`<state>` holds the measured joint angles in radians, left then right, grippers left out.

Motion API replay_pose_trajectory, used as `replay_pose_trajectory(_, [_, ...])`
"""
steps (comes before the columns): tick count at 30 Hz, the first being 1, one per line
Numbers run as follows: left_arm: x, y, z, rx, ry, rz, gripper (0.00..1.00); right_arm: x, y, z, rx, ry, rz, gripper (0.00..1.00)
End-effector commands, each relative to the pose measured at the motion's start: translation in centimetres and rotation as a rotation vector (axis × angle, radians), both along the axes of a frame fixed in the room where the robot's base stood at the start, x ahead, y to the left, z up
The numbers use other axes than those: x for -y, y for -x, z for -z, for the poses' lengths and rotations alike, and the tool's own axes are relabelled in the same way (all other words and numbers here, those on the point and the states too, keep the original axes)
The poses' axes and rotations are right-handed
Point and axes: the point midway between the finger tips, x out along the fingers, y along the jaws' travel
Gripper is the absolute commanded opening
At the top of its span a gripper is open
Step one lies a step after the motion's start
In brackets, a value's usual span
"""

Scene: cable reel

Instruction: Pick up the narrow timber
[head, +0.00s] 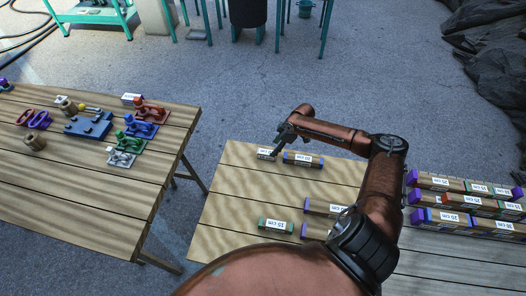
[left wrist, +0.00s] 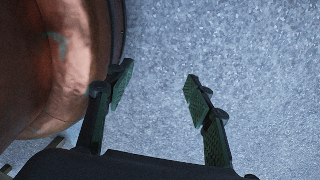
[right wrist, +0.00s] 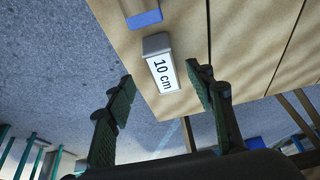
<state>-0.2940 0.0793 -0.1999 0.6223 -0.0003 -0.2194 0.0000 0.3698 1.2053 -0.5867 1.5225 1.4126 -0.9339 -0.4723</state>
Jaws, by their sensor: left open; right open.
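A small timber with a grey end and a white "10 cm" label (right wrist: 157,63) lies near the corner of the right wooden table. In the head view this timber (head: 266,154) is beside the fingers of my right gripper (head: 280,143). In the right wrist view my right gripper (right wrist: 162,82) is open, with the labelled timber showing between its fingertips; I cannot tell whether they touch it. My left gripper (left wrist: 158,78) is open and empty over grey floor in the left wrist view, and is out of the head view.
A blue-ended timber (head: 303,160) lies close to the right of the small one. A green-ended timber (head: 275,226) and purple-ended ones (head: 326,208) lie nearer; stacked timbers (head: 442,183) stand at right. The left table (head: 75,195) holds coloured parts, with a floor gap between tables.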

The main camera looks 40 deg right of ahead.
Motion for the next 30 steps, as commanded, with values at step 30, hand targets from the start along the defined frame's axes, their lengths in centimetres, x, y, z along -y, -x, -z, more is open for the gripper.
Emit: replay_pose_trajectory(30, [-0.1, 1.1, 1.6, -0.015, -0.001, -0.001, 0.49, -2.8, -3.3, 5.9, 0.004, -0.003, -0.020, 0.49])
